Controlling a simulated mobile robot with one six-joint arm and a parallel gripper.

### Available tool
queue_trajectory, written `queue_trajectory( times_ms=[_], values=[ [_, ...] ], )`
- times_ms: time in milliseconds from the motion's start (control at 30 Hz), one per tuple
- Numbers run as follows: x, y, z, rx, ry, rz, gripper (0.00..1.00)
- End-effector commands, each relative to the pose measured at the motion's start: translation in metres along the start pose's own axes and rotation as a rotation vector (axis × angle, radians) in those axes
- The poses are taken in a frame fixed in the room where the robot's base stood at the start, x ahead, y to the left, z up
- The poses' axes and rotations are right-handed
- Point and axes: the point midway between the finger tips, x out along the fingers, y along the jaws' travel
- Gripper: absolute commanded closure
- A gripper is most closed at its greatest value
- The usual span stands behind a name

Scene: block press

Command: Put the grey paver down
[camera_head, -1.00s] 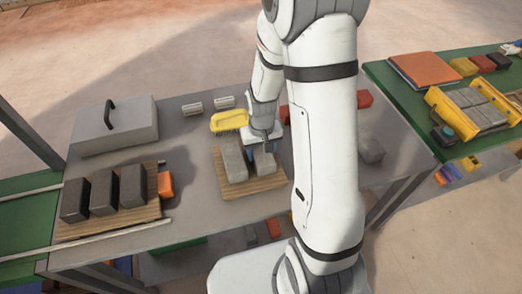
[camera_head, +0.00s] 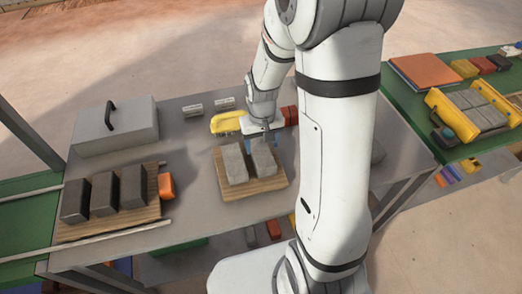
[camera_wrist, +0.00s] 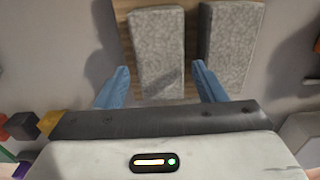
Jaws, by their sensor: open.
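Two grey pavers lie side by side, a small gap between them, on a wooden board (camera_head: 252,193) in the head view. The right paver (camera_head: 263,158) shows in the wrist view (camera_wrist: 158,50) ahead of and between the fingertips. The left paver (camera_head: 234,164) appears right of it in the wrist view (camera_wrist: 232,45). My gripper (camera_head: 264,132) is at the far end of the right paver.
A yellow tool (camera_head: 227,122) and red blocks (camera_head: 290,115) are close to my gripper. Dark blocks (camera_head: 103,192) stand on another board at left, beside an orange block (camera_head: 166,186). A grey lidded box (camera_head: 115,127) stands at the back left.

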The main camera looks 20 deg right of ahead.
Motion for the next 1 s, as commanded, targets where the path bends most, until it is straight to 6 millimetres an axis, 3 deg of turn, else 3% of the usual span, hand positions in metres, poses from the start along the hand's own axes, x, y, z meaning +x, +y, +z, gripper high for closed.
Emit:
queue_trajectory(
  times_ms=[200, 567, 800, 1000],
  values=[
    [-0.047, 0.000, -0.001, 0.001, 0.005, 0.000, 0.37],
    [-0.087, 0.001, 0.009, 0.001, 0.024, 0.000, 0.37],
    [-0.142, 0.001, 0.064, 0.002, 0.129, 0.001, 0.37],
    [-0.169, 0.002, 0.113, 0.003, 0.210, 0.002, 0.37]
  ],
)
